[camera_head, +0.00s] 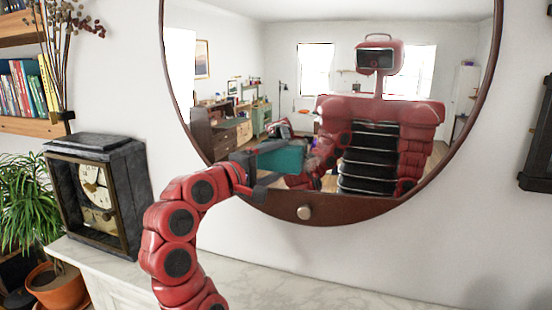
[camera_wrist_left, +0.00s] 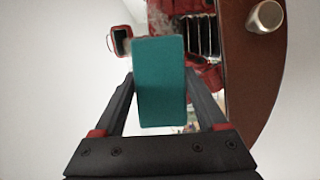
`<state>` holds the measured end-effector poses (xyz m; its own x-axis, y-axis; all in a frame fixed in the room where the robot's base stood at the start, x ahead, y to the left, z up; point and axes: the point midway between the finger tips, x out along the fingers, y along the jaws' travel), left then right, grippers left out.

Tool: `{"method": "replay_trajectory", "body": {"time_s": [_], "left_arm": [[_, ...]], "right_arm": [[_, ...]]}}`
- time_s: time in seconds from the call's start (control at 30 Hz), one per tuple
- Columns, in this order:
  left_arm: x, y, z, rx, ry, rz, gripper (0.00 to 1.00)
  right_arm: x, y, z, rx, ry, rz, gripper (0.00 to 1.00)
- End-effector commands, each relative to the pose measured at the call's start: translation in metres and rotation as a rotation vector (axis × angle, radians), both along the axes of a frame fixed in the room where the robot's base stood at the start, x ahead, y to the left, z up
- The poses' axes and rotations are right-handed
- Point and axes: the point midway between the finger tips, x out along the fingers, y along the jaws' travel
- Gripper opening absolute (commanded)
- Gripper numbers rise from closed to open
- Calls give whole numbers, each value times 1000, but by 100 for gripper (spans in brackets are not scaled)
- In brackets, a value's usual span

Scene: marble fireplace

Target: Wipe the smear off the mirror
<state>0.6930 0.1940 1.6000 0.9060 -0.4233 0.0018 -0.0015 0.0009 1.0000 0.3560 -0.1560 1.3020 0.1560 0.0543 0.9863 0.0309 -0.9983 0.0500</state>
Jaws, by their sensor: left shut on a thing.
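The round mirror (camera_head: 285,30) in a dark wood frame hangs on the white wall and reflects the room and my red body. My left gripper (camera_head: 262,175) is at the mirror's lower left edge, shut on a teal block like a sponge (camera_head: 280,160). In the left wrist view the block (camera_wrist_left: 158,85) sits between the two fingers of the gripper (camera_wrist_left: 160,95), in front of the mirror. I cannot tell whether it touches the glass. I cannot clearly pick out the smear. My right gripper does not show directly.
A marble mantel (camera_head: 280,291) runs below the mirror. A dark-framed clock (camera_head: 95,190) stands on it at left, beside a potted plant (camera_head: 25,205) and bookshelves. A round knob (camera_head: 304,212) sits on the lower mirror frame. A dark fixture (camera_head: 538,140) hangs at far right.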

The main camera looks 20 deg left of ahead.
Motion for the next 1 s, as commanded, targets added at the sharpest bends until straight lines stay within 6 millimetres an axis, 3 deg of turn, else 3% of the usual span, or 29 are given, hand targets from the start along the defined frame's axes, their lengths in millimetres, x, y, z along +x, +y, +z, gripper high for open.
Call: {"method": "replay_trajectory", "body": {"time_s": [0.17,0.5,0.67,1.0], "left_arm": [[-6,0,1,-1,-5,1,20],[-41,2,0,-2,-2,0,20],[-57,2,-2,1,-4,1,20],[-60,2,0,0,-2,0,20]], "right_arm": [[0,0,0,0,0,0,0],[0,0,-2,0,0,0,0],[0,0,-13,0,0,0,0],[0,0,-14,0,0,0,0]]}}
